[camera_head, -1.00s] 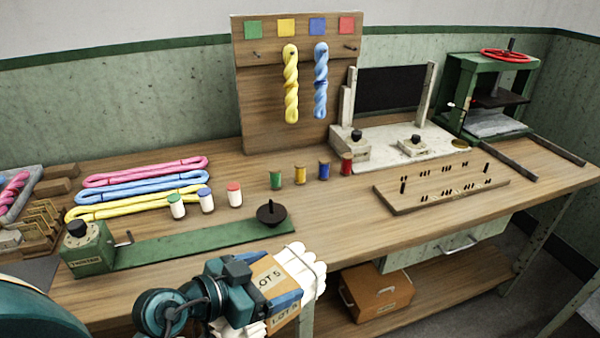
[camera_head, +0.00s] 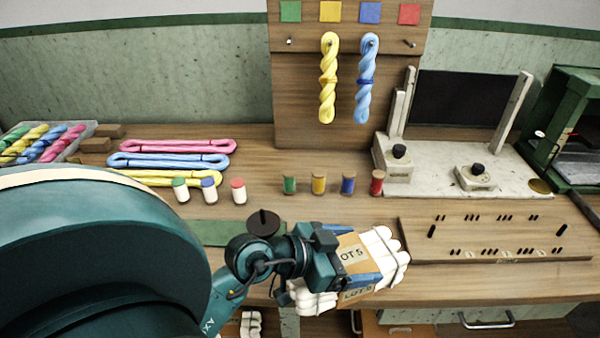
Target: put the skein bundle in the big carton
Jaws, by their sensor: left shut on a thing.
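The skein bundle (camera_head: 385,257) is a stack of white skeins with a brown paper band marked "LOT 5". My left gripper (camera_head: 352,262) is shut around its banded middle and holds it in front of the bench's front edge. White skein ends stick out on both sides of the gripper. My left arm covers the lower left of the view. My right gripper is not in view. I cannot make out a big carton; below the bench, a brown box front (camera_head: 398,330) shows only in part, and another white bundle (camera_head: 250,324) shows at the bottom edge.
On the bench (camera_head: 340,212) lie pink, blue and yellow skeins (camera_head: 170,161). Several spools (camera_head: 318,183) stand mid-bench, with a black spindle disc (camera_head: 263,222) nearer the front. A tray of coloured skeins (camera_head: 88,134) is at far left.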

